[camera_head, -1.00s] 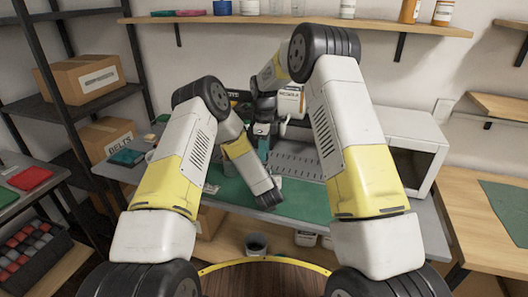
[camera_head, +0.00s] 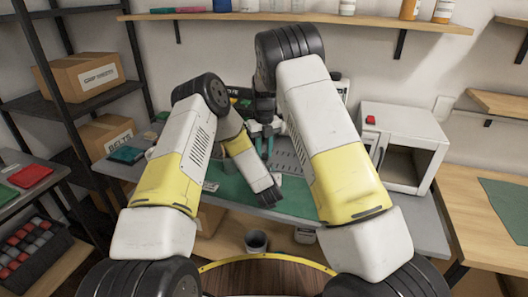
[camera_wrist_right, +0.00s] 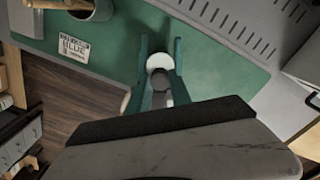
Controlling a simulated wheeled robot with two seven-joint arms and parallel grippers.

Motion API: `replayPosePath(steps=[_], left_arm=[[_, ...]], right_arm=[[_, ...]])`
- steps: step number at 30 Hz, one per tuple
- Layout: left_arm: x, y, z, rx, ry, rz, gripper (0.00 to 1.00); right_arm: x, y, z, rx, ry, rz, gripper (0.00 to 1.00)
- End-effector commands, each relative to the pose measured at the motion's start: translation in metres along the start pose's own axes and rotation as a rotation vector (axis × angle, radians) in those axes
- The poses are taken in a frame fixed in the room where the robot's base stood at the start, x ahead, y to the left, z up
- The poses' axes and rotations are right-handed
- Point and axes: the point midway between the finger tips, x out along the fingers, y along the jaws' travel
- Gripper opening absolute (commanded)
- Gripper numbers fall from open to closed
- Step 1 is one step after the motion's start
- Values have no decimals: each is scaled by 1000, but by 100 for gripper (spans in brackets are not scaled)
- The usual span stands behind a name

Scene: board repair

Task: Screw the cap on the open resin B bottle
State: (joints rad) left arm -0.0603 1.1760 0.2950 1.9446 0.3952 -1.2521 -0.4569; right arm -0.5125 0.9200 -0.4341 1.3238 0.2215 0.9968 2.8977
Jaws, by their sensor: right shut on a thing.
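My right gripper (camera_head: 264,147) points down over the green mat (camera_head: 232,190) on the bench. In the right wrist view its two green fingers (camera_wrist_right: 161,62) are closed around a small white round piece (camera_wrist_right: 159,63), seen from above, with a grey part below it. This looks like a cap, but I cannot tell whether a bottle is under it. No lettering for resin B is readable.
A card reading BLUE (camera_wrist_right: 73,47) lies on the mat near a dark cup in the wrist view. A slotted grey panel (camera_head: 287,160) is behind the mat. A white open-fronted box (camera_head: 425,122) with a red button (camera_head: 371,120) stands right.

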Motion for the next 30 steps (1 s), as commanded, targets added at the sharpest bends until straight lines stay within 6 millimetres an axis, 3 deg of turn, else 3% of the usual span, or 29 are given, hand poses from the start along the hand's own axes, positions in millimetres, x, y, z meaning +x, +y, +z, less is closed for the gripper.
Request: replayPosePath(steps=[3, 9, 23, 24, 27, 30], left_arm=[[0, 0, -1, -1, 1, -1, 0], [0, -1, -1, -1, 2, -2, 0], [1, -1, -1, -1, 1, -3, 0], [1, -1, 0, -1, 1, -3, 0], [0, -1, 0, -1, 1, -2, 0], [0, -1, 0, -1, 1, -2, 0]], right_arm=[[8, -1, -6, 213, 26, -8, 0], [10, -2, -8, 386, 33, -8, 0], [1, -1, -1, 444, 2, -1, 0], [0, -1, -1, 443, 2, -1, 27], [0, -1, 0, 443, 1, -1, 47], [0, -1, 0, 442, 0, -1, 47]])
